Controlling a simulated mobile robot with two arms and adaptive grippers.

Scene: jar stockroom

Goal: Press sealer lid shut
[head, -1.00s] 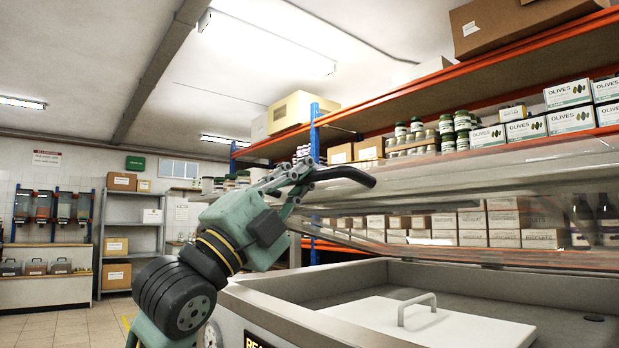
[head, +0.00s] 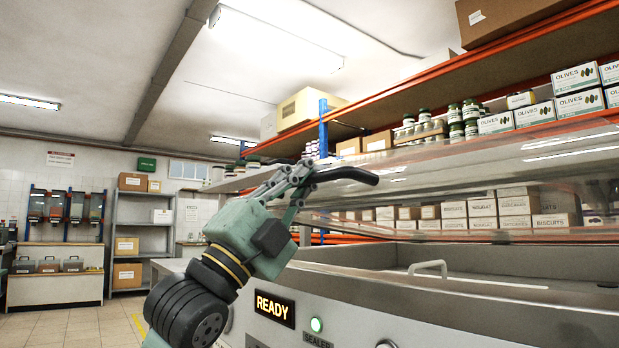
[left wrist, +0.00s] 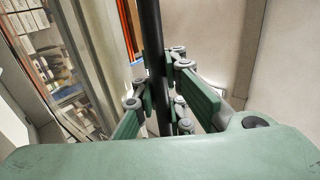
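The sealer (head: 400,303) is a grey metal machine at the lower right of the head view, with a lit READY display. Its clear lid (head: 480,165) is raised and tilted above the open chamber. A black handle (head: 352,175) sticks out from the lid's left end. My left gripper (head: 305,173) is at this handle. In the left wrist view the dark handle bar (left wrist: 153,40) passes between the fingers (left wrist: 158,88), which close against it from both sides. My right gripper is out of view.
A small grey grab handle (head: 428,265) shows inside the chamber. Behind the sealer stands an orange shelf rack (head: 440,85) with jars, olive boxes (head: 578,92) and biscuit boxes (head: 515,207). Open floor (head: 75,328) and a grey shelf unit (head: 142,240) lie to the left.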

